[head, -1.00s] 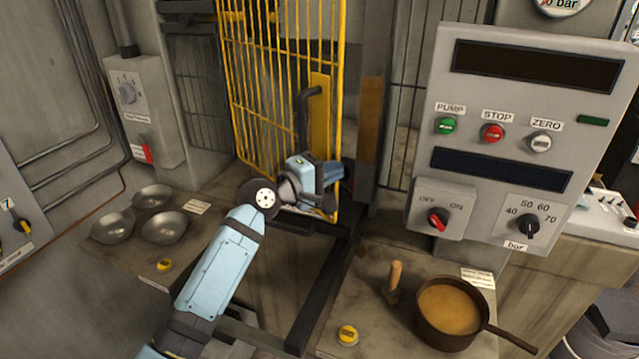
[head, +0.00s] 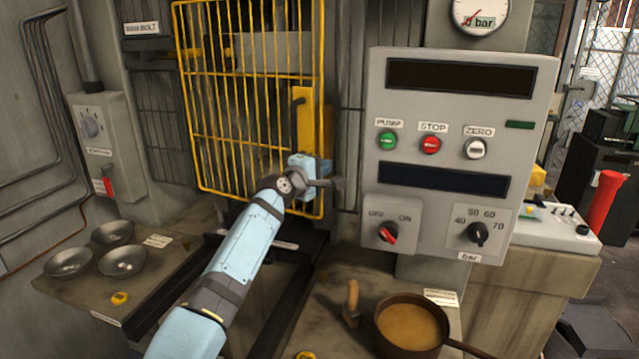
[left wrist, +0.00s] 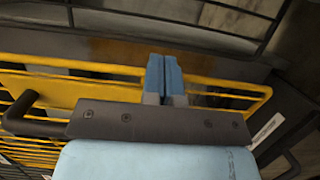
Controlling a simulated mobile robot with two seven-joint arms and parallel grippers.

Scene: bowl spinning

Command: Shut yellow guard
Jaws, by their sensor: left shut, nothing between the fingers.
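The yellow guard (head: 308,130) is a barred mesh door with a solid yellow plate and a dark handle (head: 297,118) near its right edge. In the head view it stands across the press opening, nearly face-on; whether it is fully flush with the frame is unclear. My left gripper (head: 328,182) is at the guard's lower right edge, below the handle, and hides part of that corner. In the left wrist view its blue fingers (left wrist: 166,76) are shut together and empty, against or just over the yellow bars (left wrist: 90,64). My right gripper is not in view.
A grey control panel (head: 452,120) with buttons and knobs stands close to the right of the guard. Metal bowls (head: 122,260) sit on the left ledge. A pan (head: 382,345) and a wooden-handled tool (head: 352,300) sit on the front right ledge.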

